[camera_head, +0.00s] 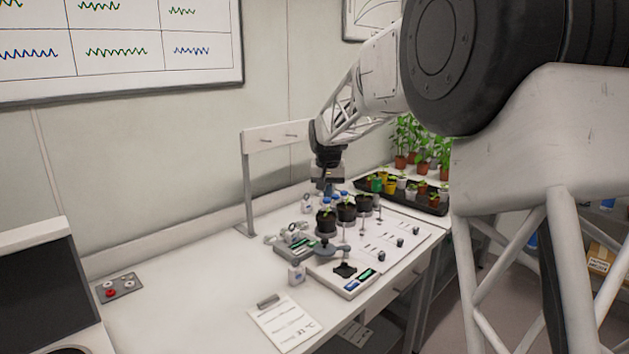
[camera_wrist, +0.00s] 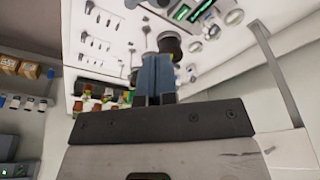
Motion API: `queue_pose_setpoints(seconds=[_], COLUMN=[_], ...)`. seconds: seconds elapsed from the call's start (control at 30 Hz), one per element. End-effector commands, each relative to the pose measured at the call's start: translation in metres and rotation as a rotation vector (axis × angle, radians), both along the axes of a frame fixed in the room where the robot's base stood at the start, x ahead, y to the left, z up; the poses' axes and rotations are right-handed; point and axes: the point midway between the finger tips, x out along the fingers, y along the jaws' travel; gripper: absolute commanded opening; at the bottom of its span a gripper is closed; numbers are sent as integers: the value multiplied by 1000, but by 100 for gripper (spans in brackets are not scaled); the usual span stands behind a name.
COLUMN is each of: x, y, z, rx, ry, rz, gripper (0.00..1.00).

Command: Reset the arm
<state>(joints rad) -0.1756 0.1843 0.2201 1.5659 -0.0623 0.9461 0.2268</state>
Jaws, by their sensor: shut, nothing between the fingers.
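My gripper (camera_head: 326,183) hangs from my arm over the white bench, above and just behind the row of dark plant pots in the head view. In the wrist view my gripper (camera_wrist: 155,98) shows its two blue-grey fingers side by side, shut with nothing between them. The dark pots (camera_head: 326,222) hold small green seedlings and stand on the white instrument board (camera_head: 395,232). One dark round pot (camera_wrist: 170,44) shows just beyond the fingertips in the wrist view. I cannot tell exactly how far the fingertips are from the pots.
A black tray (camera_head: 432,208) of small colored pots sits at the back right, with taller potted plants behind it. A clipboard (camera_head: 285,322) lies at the bench front. A metal stand (camera_head: 247,190) rises at the back. The bench's left part is mostly clear.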

Motion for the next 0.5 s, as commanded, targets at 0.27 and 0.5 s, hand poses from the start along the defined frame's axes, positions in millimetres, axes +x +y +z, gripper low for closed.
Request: queue_pose_setpoints(seconds=[0.27, 0.5], x=[-73, -138], y=[-33, -57], z=[27, 41], rx=[0, 1], ry=[-1, -1], rz=[-2, -1], gripper=[0, 0])
